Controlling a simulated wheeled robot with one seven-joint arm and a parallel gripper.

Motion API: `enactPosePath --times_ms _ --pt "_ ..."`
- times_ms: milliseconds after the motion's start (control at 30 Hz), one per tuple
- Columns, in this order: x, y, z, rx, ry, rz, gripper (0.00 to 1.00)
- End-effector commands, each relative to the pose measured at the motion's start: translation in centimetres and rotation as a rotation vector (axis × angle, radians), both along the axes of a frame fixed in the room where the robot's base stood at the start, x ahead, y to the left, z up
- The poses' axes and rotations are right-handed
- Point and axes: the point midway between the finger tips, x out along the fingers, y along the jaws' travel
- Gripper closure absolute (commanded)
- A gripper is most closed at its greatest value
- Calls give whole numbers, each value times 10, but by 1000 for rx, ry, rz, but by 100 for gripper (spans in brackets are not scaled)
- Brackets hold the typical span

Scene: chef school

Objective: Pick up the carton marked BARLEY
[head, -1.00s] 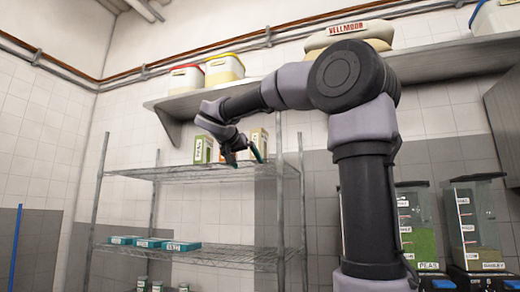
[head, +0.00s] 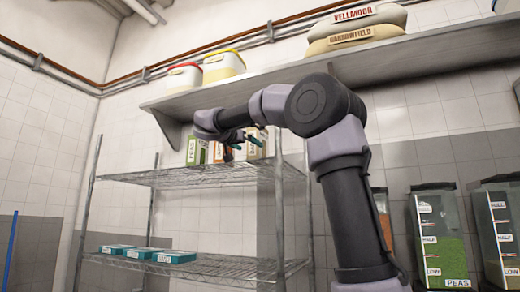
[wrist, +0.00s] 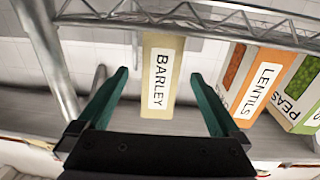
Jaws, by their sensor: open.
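The BARLEY carton (wrist: 161,85) is pale tan with a white label and stands on the wire shelf's top tier. It also shows in the head view (head: 255,150), partly behind my gripper (head: 240,146). In the wrist view my gripper (wrist: 160,76) is open, with one teal finger on each side of the carton. Gaps show between both fingers and the carton. I cannot tell how deep the carton sits between them. The orange LENTILS carton (wrist: 262,84) stands beside it, close to one finger. The green PEAS carton (wrist: 297,95) is beyond that.
The wire shelf (head: 185,177) has teal boxes (head: 174,257) on its lower tier. A wall shelf (head: 400,65) above holds tubs (head: 223,67) and sacks (head: 355,36). Dispensers (head: 440,235) stand at the right. A metal shelf post (wrist: 50,60) is near one finger.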

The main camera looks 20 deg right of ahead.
Motion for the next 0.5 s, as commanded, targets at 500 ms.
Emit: enactPosePath --times_ms 500 --pt "45 -47 -2 1 2 -4 0"
